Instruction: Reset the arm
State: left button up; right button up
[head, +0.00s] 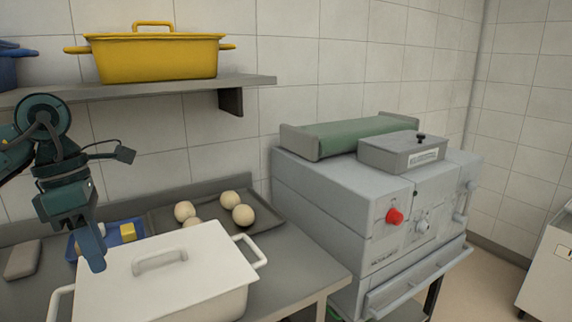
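My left arm comes in from the left edge. Its gripper (93,252) points down, just above or in front of the left part of the white lidded pot (200,276). Its fingers show edge-on as one blue piece, so I cannot tell whether they are open or shut. I see nothing held in it. My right gripper is not in view.
A dark tray (165,221) with several dough balls (243,214) lies behind the pot. A blue tray (112,239) holds a yellow block (128,232). A yellow pot (155,60) stands on the shelf (250,82) above. The deck oven (330,200) stands right.

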pick_arm(q)
jog(key=s+d+f+n+h, duration=0.1)
jog(key=d+f+n+h, duration=0.15)
jog(key=d+h, duration=0.55)
jog(key=s+d+f+n+t+h+p, duration=0.1)
jog(key=d+n+h, duration=0.35)
jog(key=d, duration=0.45)
jog(key=s+d+f+n+h, duration=0.1)
jog(key=d+f+n+h, duration=0.15)
jog(key=d+h, duration=0.55)
jog(key=w+a+f+n+t+y, duration=0.1)
jog(key=a+f+n+t+y, duration=0.2)
jog(key=f+n+t+y, duration=0.55)
jog(key=w+a+f+n+t+y, duration=0.25)
jog(key=n+t, duration=0.65)
jog(key=n, duration=0.7)
jog(key=s+a+f+n+g+y, duration=0.2)
jog(key=s+f+n+g+y, duration=0.1)
jog(key=f, duration=0.7)
jog(key=s+a+f+n+g+y, duration=0.3)
jog(key=s+f+n+g+y, duration=0.1)
jog(key=s+f+n, duration=0.3)
jog(key=s+f+y, duration=0.1)
jog(key=s+f, duration=0.1)
jog(key=s, duration=0.1)
jog(key=shift+s+a+f+n+p, duration=0.3)
jog(key=shift+a+f+p, duration=0.05)
jog(key=shift+f+p, duration=0.05)
